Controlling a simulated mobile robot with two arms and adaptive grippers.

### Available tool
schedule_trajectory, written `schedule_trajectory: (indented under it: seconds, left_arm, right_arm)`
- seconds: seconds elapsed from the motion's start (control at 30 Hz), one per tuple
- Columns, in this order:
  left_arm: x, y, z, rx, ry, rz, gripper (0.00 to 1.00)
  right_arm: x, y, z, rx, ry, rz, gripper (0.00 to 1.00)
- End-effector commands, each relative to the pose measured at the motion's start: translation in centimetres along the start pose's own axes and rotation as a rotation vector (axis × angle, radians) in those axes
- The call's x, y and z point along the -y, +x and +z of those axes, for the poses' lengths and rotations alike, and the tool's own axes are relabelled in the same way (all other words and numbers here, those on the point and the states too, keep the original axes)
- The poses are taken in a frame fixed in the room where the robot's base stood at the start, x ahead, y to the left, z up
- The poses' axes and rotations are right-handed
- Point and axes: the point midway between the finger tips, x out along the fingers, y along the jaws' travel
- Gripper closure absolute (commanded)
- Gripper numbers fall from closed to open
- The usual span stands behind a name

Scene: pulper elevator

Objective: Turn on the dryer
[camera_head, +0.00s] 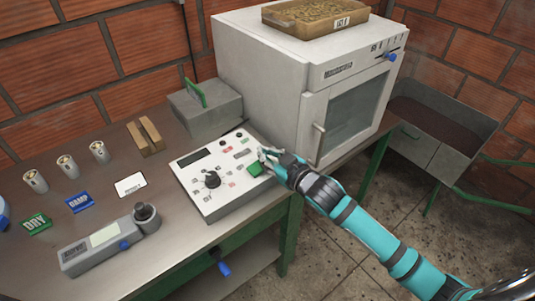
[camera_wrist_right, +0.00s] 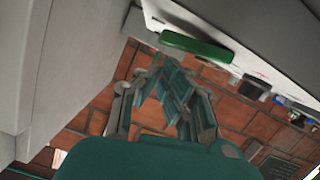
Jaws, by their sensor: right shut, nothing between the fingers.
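The dryer is likely the white cabinet (camera_head: 262,75) with a windowed door, at the back of the bench. In front of it lies a white control panel (camera_head: 205,203) with a display, a black knob (camera_head: 212,180), small buttons and a larger green button (camera_head: 254,169). My right gripper (camera_head: 263,154) is shut and empty, just above the panel's right side beside the green button. In the right wrist view the closed fingers (camera_wrist_right: 168,72) sit near the green button (camera_wrist_right: 196,47); whether they touch cannot be told. My left gripper is not in view.
A tray of grain (camera_head: 318,28) sits on the cabinet. A grey box with a green handle (camera_head: 205,108) stands left of it. Several small cups, green and blue cards and a grey meter (camera_head: 105,242) lie on the bench's left. A grey bin (camera_head: 440,135) stands at right.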

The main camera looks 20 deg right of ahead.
Motion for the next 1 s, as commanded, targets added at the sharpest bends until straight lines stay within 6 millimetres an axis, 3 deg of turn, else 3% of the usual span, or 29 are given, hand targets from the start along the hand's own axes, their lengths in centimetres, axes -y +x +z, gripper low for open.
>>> schedule_trajectory:
  seconds: [0.43,0.6,0.7,0.87,1.0]
  left_arm:
    - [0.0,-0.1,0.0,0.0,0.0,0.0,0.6]
    - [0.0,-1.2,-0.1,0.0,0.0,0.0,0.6]
    - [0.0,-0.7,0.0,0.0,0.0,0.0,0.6]
    - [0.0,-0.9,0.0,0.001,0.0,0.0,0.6]
    - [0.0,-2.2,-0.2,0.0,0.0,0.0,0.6]
  right_arm:
    - [0.0,0.1,0.5,0.0,0.008,-0.002,1.0]
    - [-0.6,0.3,1.4,0.003,0.148,-0.036,1.0]
    - [-0.4,0.4,1.5,0.0,0.137,-0.036,1.0]
    - [-0.4,0.3,1.3,0.0,0.135,-0.035,1.0]
    - [-0.8,0.2,0.0,-0.001,0.135,-0.035,1.0]
